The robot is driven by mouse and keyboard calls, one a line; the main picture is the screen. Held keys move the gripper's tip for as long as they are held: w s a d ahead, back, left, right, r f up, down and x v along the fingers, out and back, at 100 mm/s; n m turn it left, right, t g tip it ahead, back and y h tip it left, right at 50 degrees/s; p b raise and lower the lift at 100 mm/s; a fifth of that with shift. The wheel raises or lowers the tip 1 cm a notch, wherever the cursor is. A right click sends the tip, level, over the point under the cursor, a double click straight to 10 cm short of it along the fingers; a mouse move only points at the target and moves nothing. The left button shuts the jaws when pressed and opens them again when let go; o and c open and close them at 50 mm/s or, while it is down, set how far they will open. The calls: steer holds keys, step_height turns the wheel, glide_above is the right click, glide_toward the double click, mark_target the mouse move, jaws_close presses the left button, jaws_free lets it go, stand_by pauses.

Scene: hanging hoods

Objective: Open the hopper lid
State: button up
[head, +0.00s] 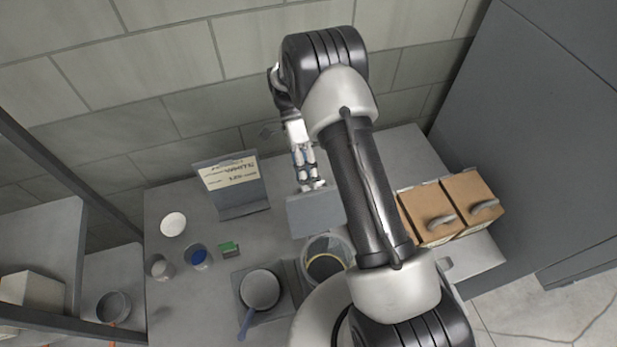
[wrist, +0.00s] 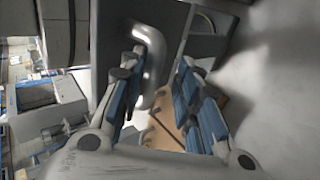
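A grey box-like unit (head: 317,212), which looks like the hopper with its lid, stands at the middle back of the worktop. My gripper (head: 307,180) is just above its back edge, pointing down. In the wrist view the blue-padded fingers (wrist: 162,90) are open. A curved, shiny metal handle (wrist: 152,55) on a dark grey panel (wrist: 112,35) reaches into the gap between them, closer to the left finger. I cannot tell whether they touch. The lid looks closed, but its far side is hidden by the gripper.
Two brown boxes with grey handles (head: 428,208) stand on the right, beyond my arm. A sign on a grey stand (head: 236,185) is to the left. A clear container (head: 327,262), a pan (head: 260,289) and small dishes (head: 173,224) lie in front and left. A tiled wall is close behind.

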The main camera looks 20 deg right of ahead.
steer(key=shift+o, duration=0.6)
steer(key=shift+w+r, duration=0.1)
steer(key=shift+w+r, duration=0.1)
steer(key=v, duration=0.7)
steer(key=shift+w+r, duration=0.1)
